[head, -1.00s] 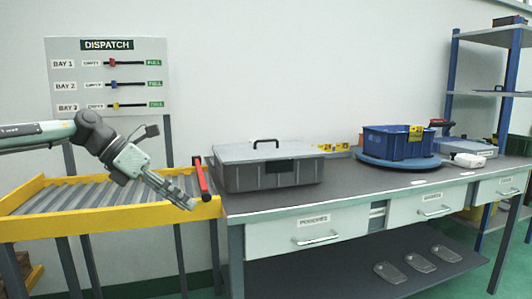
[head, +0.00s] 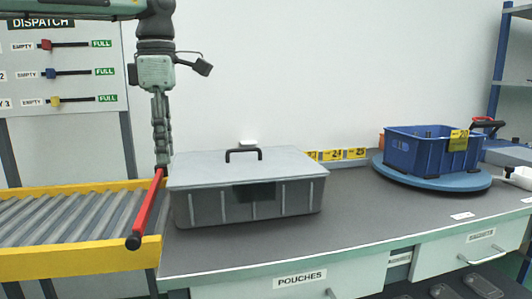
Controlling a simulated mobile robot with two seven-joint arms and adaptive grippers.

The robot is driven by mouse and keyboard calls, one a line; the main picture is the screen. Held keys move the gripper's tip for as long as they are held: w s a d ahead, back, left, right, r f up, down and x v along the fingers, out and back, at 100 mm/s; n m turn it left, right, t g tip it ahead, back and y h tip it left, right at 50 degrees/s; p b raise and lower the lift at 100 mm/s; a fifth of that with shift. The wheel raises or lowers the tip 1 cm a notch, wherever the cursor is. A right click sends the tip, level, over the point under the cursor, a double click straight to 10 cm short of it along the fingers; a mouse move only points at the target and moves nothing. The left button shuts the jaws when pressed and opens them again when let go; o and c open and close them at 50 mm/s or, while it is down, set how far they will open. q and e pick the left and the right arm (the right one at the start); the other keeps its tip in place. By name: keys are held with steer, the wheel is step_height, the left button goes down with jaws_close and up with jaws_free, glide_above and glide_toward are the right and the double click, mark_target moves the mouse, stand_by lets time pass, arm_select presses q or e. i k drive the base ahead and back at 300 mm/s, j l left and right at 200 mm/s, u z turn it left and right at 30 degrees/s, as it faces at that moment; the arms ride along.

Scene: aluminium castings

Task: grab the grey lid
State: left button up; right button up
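The grey lid (head: 215,167) lies flat on a dark grey box (head: 215,205) at the left end of the workbench. A black handle (head: 243,151) stands up from the lid. My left gripper (head: 162,160) points straight down just left of the lid's back left corner, apart from the handle. Its fingers show edge-on and close together, so I cannot tell whether they are open; I see nothing held. My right gripper is out of view.
A red bar (head: 147,210) stands at the end of the yellow-framed roller conveyor (head: 75,262), close to the box. A blue bin (head: 415,150) sits on a round blue turntable (head: 435,180). The bench top (head: 350,215) between box and turntable is clear.

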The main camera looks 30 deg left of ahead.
mark_target(244, 165)
steer(key=i, duration=0.9)
